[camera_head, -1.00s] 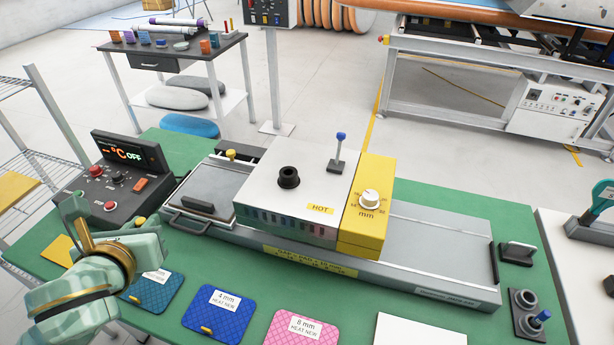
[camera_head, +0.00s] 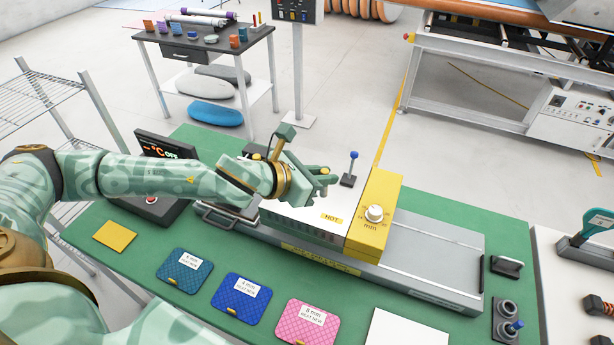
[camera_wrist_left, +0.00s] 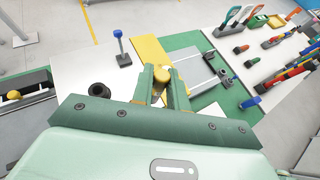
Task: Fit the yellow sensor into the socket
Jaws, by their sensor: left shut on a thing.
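My left gripper (camera_head: 325,175) is above the white "HOT" box (camera_head: 310,212) in the head view. In the left wrist view its fingers (camera_wrist_left: 163,88) are shut on the yellow sensor (camera_wrist_left: 161,76), whose rounded yellow end shows between them. The socket, a black round collar (camera_wrist_left: 98,90), stands on the white box top, left of the fingers and apart from the sensor. In the head view my arm and hand hide the socket. The lower end of the sensor is hidden. My right gripper is not in view.
A blue-knobbed lever (camera_head: 352,168) stands up behind the hand. A yellow block with a white dial (camera_head: 374,213) adjoins the box on the right. Coloured pads, such as the pink one (camera_head: 305,322), lie along the green table's front. A tool board (camera_head: 575,262) is at right.

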